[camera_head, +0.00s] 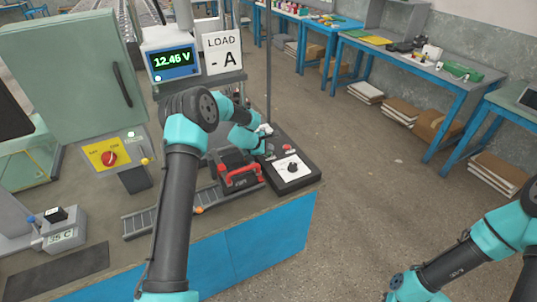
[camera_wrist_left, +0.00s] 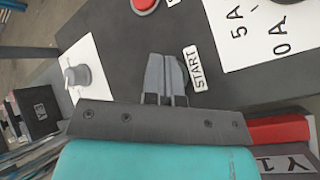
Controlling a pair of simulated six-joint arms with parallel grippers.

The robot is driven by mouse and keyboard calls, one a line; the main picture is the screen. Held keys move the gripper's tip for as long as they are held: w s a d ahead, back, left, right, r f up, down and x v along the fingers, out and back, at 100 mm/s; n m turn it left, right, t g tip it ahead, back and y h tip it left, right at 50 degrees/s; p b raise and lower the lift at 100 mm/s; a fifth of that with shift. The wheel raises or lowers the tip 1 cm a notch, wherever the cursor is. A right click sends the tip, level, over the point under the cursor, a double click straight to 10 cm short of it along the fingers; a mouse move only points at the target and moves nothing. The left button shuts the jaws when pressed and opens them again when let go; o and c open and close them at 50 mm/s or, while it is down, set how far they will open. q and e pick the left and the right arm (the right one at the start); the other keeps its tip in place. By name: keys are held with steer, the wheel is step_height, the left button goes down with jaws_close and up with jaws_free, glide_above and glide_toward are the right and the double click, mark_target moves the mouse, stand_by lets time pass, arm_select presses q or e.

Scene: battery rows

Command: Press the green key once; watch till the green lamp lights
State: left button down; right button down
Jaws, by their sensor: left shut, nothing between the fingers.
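My left gripper (camera_head: 264,131) is at the far end of a black control box (camera_head: 296,183), partly hidden by its own wrist. In the left wrist view its closed fingers (camera_wrist_left: 166,68) are over the dark box top, right beside a START label (camera_wrist_left: 196,69). No green key shows; the spot by the label is covered by the fingers. I cannot tell whether they touch a key. A red button (camera_head: 287,147) is on the same box and shows in the wrist view (camera_wrist_left: 145,4). No lit green lamp can be made out for certain. My right gripper is out of view.
A red and black battery (camera_head: 240,178) sits on a roller track (camera_head: 140,222) beside the box. A dial (camera_head: 292,168) is on the box's white plate. A meter (camera_head: 174,62) reads 12.45 V beside a LOAD sign (camera_head: 223,53) reading "- A". A red rotary switch (camera_head: 109,157) is at left.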

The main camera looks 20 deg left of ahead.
arm_select(q)
steer(key=shift+s+f, duration=0.45)
steer(key=shift+f, duration=0.25)
steer(key=shift+a+r, duration=0.2)
steer(key=shift+r, duration=1.1)
steer(key=shift+w+d+r, duration=0.1)
steer(key=shift+d+r, duration=0.1)
steer(key=shift+r, duration=1.25)
steer(key=shift+d, duration=0.1)
